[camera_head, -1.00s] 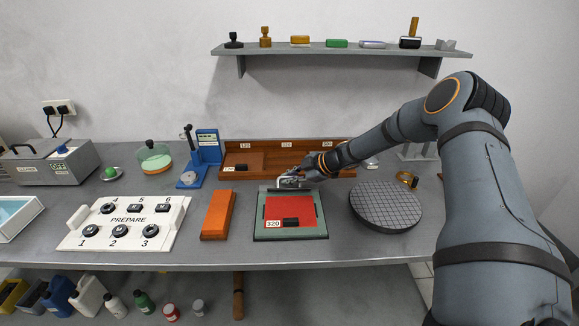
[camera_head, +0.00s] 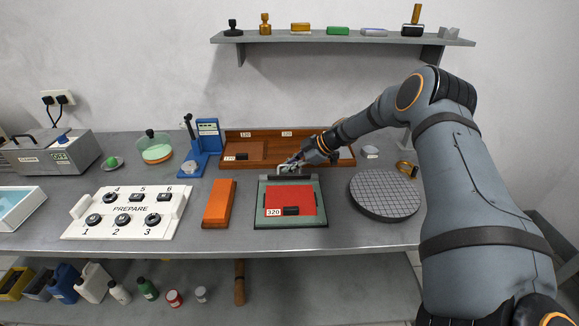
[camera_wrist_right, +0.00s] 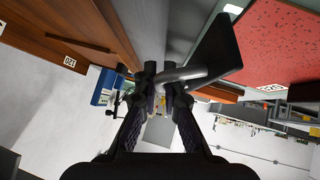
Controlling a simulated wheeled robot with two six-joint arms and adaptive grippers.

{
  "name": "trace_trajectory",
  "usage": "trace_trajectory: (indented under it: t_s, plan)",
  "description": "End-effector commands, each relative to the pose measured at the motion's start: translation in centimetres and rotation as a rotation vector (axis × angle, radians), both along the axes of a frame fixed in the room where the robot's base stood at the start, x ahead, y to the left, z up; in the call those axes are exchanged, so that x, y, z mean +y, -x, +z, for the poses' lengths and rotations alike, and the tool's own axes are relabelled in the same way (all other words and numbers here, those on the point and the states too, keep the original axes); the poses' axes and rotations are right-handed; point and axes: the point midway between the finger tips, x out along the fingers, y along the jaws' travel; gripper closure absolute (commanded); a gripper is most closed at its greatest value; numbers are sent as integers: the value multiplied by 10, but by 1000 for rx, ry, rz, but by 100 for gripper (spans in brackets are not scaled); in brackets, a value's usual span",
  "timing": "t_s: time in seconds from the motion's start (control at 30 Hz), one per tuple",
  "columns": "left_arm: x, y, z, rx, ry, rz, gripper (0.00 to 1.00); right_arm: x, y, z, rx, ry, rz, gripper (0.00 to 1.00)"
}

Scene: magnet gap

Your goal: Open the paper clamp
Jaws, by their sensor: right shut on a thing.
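The paper clamp is a grey bar (camera_head: 289,178) with a metal handle, at the back edge of a green board (camera_head: 318,222). Red paper (camera_head: 290,200) labelled 320 lies on the board, with a small dark block on it. My right gripper (camera_head: 292,165) is shut on the clamp handle at the back of the board. In the right wrist view my right gripper (camera_wrist_right: 162,92) has the grey handle (camera_wrist_right: 205,72) between its fingertips. The dark clamp bar (camera_wrist_right: 222,48) there appears tilted up beside the red paper (camera_wrist_right: 275,45). My left gripper is not in view.
A brown wooden tray (camera_head: 345,163) stands right behind the clamp. A round gridded disc (camera_head: 386,193) is to the right. An orange block (camera_head: 218,204) and a white PREPARE panel (camera_head: 130,210) are to the left. A shelf (camera_head: 345,43) hangs above.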

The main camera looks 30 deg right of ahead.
Motion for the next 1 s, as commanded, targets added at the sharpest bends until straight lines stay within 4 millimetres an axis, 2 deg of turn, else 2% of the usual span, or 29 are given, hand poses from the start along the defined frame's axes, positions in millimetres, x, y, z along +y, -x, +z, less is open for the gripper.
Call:
trace_trajectory:
  t_s: [0.03,0.07,0.1,0.47,0.57,0.8,1.0]
  plan:
    - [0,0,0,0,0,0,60,0,0,-1,1,0,1,100]
    - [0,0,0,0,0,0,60,0,0,-1,1,0,1,88]
    - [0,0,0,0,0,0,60,0,0,-1,1,0,1,82]
    - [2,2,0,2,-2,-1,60,-2,2,3,-1,-1,0,82]
    - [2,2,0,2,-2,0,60,-9,8,13,-4,-2,-4,82]
    - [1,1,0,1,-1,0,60,-38,40,53,-8,-5,-2,82]
    - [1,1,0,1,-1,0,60,-54,58,74,-5,-6,-2,82]
